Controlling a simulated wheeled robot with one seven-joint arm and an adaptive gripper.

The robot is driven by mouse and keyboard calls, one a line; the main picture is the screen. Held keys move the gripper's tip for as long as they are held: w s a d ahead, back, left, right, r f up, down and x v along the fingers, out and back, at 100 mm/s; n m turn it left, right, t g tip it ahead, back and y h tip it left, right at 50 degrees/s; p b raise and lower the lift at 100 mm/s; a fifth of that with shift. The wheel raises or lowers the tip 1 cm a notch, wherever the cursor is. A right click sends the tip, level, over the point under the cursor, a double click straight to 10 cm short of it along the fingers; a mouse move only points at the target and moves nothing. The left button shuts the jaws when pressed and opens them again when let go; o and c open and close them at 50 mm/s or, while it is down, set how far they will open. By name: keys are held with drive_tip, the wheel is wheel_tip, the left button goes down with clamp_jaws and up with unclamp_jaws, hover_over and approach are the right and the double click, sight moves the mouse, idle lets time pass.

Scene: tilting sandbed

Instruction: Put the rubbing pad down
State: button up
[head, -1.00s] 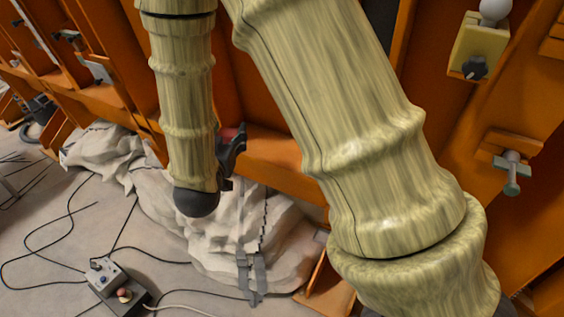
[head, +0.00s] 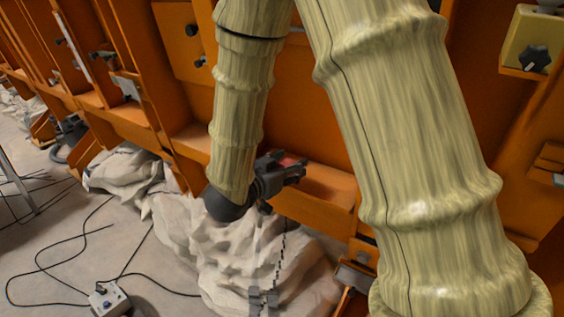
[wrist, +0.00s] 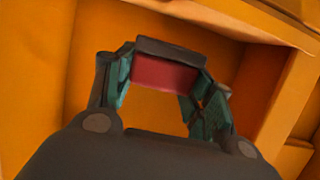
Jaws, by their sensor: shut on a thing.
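The rubbing pad is a block with a dark top and a red face. In the wrist view the pad (wrist: 164,74) is held between the two fingers of my gripper (wrist: 160,85). Behind it is an orange panel surface. In the head view my gripper (head: 286,170) is beside the orange structure, above a ledge (head: 325,185), with a bit of the red pad (head: 291,161) showing between the dark fingers. I cannot tell whether the pad touches the ledge.
Orange shelving (head: 190,60) with knobs and brackets runs along the back. A crumpled pale cloth heap (head: 235,255) lies below my gripper. A grey control box (head: 108,300) with black cables is on the floor at lower left. A yellow block with a black knob (head: 536,58) is at upper right.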

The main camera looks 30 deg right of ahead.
drive_tip(key=w+d, duration=0.1)
drive_tip(key=w, duration=0.2)
drive_tip(key=w+d, duration=0.1)
drive_tip(key=w, duration=0.2)
drive_tip(key=w+d, duration=0.1)
drive_tip(key=w, duration=0.2)
drive_tip(key=shift+w+d+f+p, duration=0.1)
drive_tip(key=shift+w+f+p, duration=0.2)
drive_tip(key=shift+f, duration=0.1)
drive_tip(key=shift+s+f, duration=0.1)
drive_tip(key=shift+f, duration=1.7)
drive_tip(key=shift+f, duration=0.1)
drive_tip(key=o, duration=1)
